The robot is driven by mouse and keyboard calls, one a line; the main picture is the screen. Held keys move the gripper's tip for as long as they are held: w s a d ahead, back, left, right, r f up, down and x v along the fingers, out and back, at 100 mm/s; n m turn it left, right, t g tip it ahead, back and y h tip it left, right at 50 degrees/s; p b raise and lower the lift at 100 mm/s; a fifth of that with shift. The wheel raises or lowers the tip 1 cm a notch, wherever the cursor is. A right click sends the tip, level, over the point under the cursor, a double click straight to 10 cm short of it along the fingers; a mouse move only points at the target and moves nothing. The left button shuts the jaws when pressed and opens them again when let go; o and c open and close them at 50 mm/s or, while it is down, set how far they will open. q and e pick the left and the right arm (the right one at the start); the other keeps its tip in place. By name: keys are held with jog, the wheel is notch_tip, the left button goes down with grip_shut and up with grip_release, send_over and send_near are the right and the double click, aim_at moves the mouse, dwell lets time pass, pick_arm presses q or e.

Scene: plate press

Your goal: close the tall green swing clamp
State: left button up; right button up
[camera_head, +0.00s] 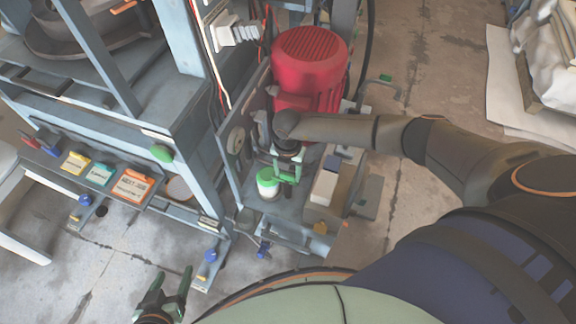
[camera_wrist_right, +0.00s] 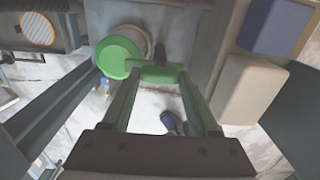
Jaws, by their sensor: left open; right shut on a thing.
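My right gripper (camera_head: 287,172) reaches down in front of the red motor, with its green fingers pointing at the press base. In the right wrist view, my right gripper (camera_wrist_right: 158,75) is shut on a short green bar (camera_wrist_right: 158,72) between its fingertips. The bar looks like the handle of the tall green swing clamp; the rest of the clamp is mostly hidden by the gripper and arm, so its angle cannot be told. My left gripper (camera_head: 174,273) is low at the left of the head view, open and empty, away from the clamp.
A green-topped white round part (camera_head: 268,183) stands just left of my right gripper. The red motor (camera_head: 309,62) rises behind it. A beige block (camera_head: 324,187) is close on the right. A shelf with coloured boxes (camera_head: 132,186) is at the left.

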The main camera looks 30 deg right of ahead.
dwell(0.6)
jog(key=o, duration=1.4)
jog(key=shift+r+p, duration=1.75)
jog(key=shift+r, duration=4.5)
